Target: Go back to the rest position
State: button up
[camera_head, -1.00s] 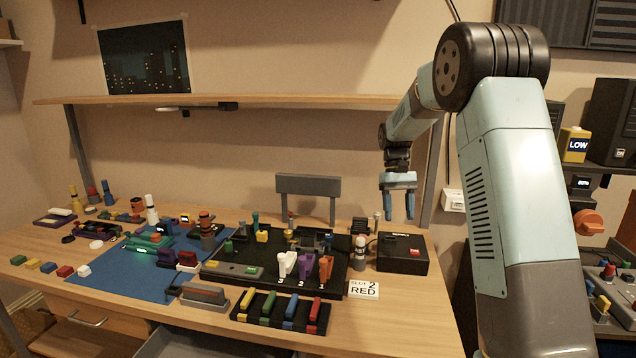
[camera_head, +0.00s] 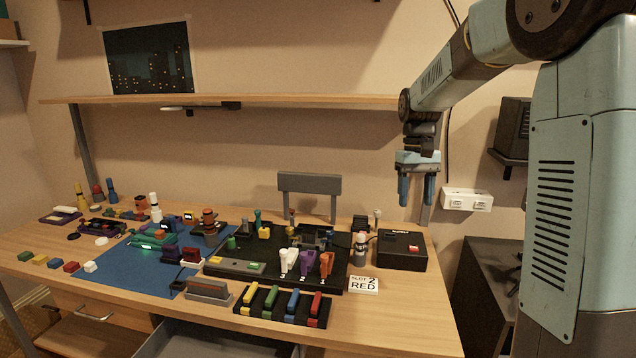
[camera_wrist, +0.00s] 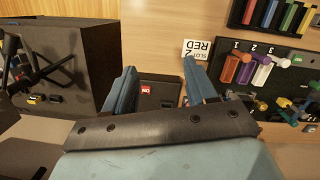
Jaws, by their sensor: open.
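My gripper (camera_head: 417,190) hangs fingers-down at the right of the head view, above the back right of the table. Its two blue fingers are apart with nothing between them. In the wrist view my gripper (camera_wrist: 160,80) shows both fingers spread, with the black box with a red switch (camera_wrist: 158,90) seen below, between them. That black box (camera_head: 402,250) stands on the table's right side in the head view, apart from the fingers.
The wooden table (camera_head: 400,310) holds a black board with numbered white, purple and orange pieces, a blue mat (camera_head: 130,270), a coloured-bar rack (camera_head: 282,306) and a "SLOT 2 RED" card (camera_head: 363,285). A shelf (camera_head: 300,99) runs above. A white socket box (camera_head: 467,199) is on the wall.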

jog(key=s+r+t, duration=0.3)
jog(key=s+t, duration=0.4)
jog(key=s, duration=2)
jog(key=shift+s+r+m, duration=0.15)
jog(key=shift+s+m, duration=0.2)
jog(key=shift+m, duration=0.05)
